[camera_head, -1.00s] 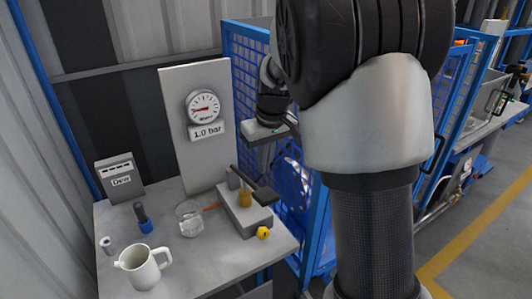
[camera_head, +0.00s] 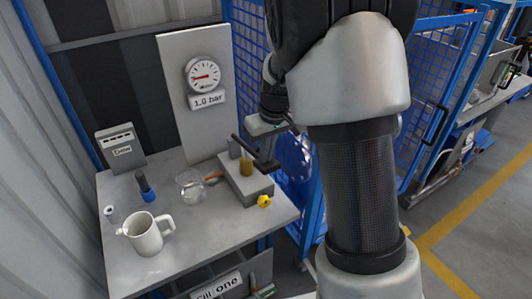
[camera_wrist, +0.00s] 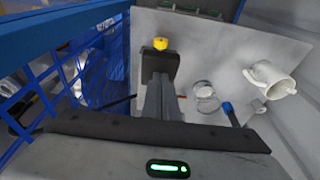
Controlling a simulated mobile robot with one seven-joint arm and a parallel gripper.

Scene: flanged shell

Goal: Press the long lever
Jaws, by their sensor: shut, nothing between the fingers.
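The long lever (camera_head: 250,149) is a dark bar with a wider dark pad at its right end. It slopes down to the right above a grey block (camera_head: 246,185) with a brass-coloured post (camera_head: 246,166). My gripper (camera_head: 268,152) is shut and empty, pointing down at the pad end. Whether it touches the pad I cannot tell. In the wrist view, the shut fingers (camera_wrist: 163,90) reach toward the dark pad (camera_wrist: 160,64), which hides much of the block. The gauge (camera_head: 203,75) stands on a pale panel above a "1.0 bar" label.
A labelled box (camera_head: 121,147) stands at the back left. Blue mesh fencing (camera_head: 295,155) is close on the right.

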